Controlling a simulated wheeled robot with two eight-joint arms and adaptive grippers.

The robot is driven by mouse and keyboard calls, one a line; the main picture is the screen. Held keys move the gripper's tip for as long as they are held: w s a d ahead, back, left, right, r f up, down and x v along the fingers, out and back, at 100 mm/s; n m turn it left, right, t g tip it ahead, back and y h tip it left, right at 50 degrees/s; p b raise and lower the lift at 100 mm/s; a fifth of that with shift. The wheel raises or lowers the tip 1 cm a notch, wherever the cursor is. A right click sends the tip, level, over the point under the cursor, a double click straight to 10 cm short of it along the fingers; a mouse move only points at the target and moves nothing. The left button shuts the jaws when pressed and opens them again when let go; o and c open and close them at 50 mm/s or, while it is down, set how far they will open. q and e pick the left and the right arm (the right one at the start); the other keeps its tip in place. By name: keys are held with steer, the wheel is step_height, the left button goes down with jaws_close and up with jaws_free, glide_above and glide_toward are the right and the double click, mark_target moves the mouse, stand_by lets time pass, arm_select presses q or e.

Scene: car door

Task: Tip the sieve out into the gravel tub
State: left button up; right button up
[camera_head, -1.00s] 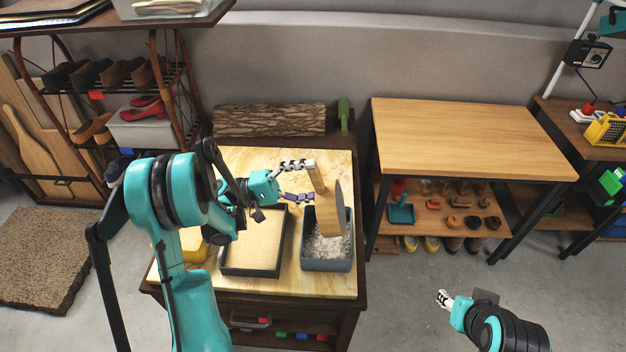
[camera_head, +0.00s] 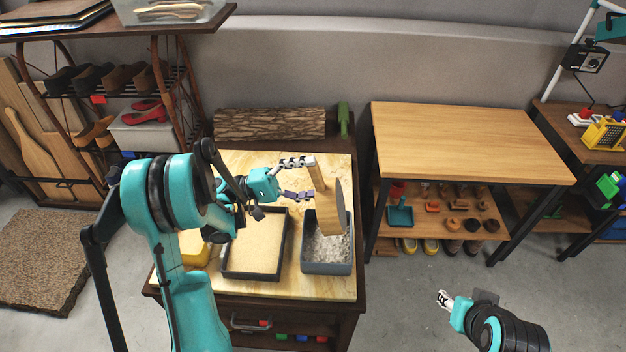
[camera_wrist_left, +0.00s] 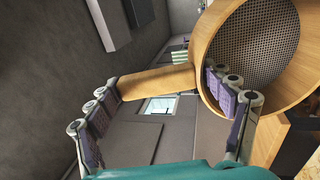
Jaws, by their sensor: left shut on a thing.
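The wooden sieve (camera_head: 331,208) is tipped on its side above the gravel tub (camera_head: 327,268), a grey bin holding pale gravel. My left gripper (camera_head: 303,178) is shut on the sieve's handle. In the left wrist view, my left gripper (camera_wrist_left: 170,105) has fingers on both sides of the wooden sieve (camera_wrist_left: 207,40). The mesh shows there with no gravel seen on it, though part of the inside is out of frame. My right gripper (camera_head: 443,299) is low at the right, far from the sieve, small in view; its opening is unclear.
A black tray of sand (camera_head: 254,245) stands left of the gravel tub on the same worktop (camera_head: 300,288). A yellow object (camera_head: 195,248) is partly hidden behind my left arm. A log (camera_head: 270,123) lies behind. A wooden table (camera_head: 465,140) stands to the right.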

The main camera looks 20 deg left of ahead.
arm_select(q)
steer(key=shift+r+p, duration=0.5)
steer(key=shift+r, duration=0.65)
